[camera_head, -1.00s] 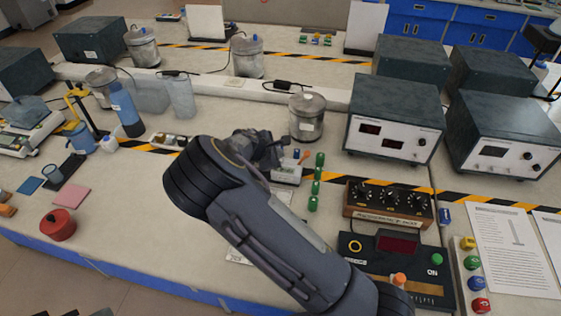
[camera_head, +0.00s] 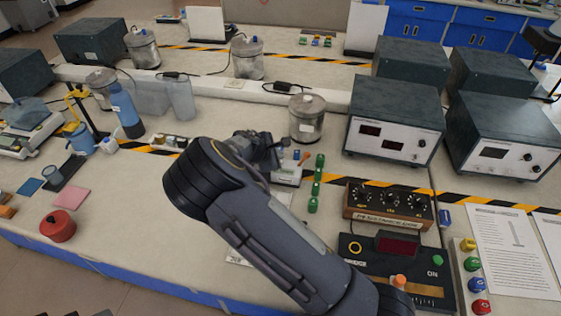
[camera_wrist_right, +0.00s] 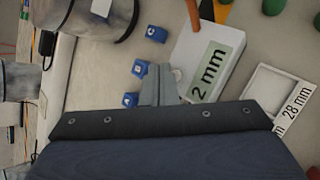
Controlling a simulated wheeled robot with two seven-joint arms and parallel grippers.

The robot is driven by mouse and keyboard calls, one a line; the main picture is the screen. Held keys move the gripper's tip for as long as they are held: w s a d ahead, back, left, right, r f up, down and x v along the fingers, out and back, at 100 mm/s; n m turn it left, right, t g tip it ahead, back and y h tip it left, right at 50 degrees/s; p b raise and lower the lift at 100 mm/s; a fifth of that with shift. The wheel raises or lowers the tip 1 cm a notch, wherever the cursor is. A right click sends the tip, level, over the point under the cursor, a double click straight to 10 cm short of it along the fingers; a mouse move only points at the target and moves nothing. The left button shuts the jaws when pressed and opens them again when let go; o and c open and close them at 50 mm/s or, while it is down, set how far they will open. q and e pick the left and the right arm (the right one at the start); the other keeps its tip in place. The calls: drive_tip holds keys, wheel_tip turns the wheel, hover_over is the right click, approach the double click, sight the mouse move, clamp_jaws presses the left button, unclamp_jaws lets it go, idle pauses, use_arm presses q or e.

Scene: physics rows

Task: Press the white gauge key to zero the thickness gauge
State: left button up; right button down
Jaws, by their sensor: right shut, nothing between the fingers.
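The thickness gauge (camera_wrist_right: 206,58) is a white box with a greenish display; "2 mm" can be read on it in the right wrist view. In the head view the gauge (camera_head: 288,174) is partly hidden behind my right gripper (camera_head: 268,158). That gripper (camera_wrist_right: 158,84) is shut and empty, its fingertips close beside the display end of the gauge. A small pale round spot (camera_wrist_right: 178,74) at the fingertips may be the white key; mostly hidden, I cannot tell whether it is touched. My left gripper is not in view.
Small blue lettered cubes (camera_wrist_right: 156,34) lie beside the fingers. Green pieces (camera_head: 317,180) stand right of the gauge, a metal canister (camera_head: 307,120) behind it. A knobbed wooden box (camera_head: 388,204) and a black console (camera_head: 375,260) lie to the right. A white frame marked 28 mm (camera_wrist_right: 285,95) is nearby.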

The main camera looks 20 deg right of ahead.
drive_tip(key=shift+f, duration=0.1)
idle(0.7)
drive_tip(key=shift+f+b, duration=0.35)
drive_tip(key=shift+f+b, duration=0.75)
drive_tip(key=shift+f, duration=0.05)
idle(1.0)
drive_tip(key=shift+r+p, duration=0.5)
drive_tip(key=shift+r, duration=0.2)
drive_tip(key=shift+s+r, duration=0.1)
drive_tip(key=shift+r, duration=0.15)
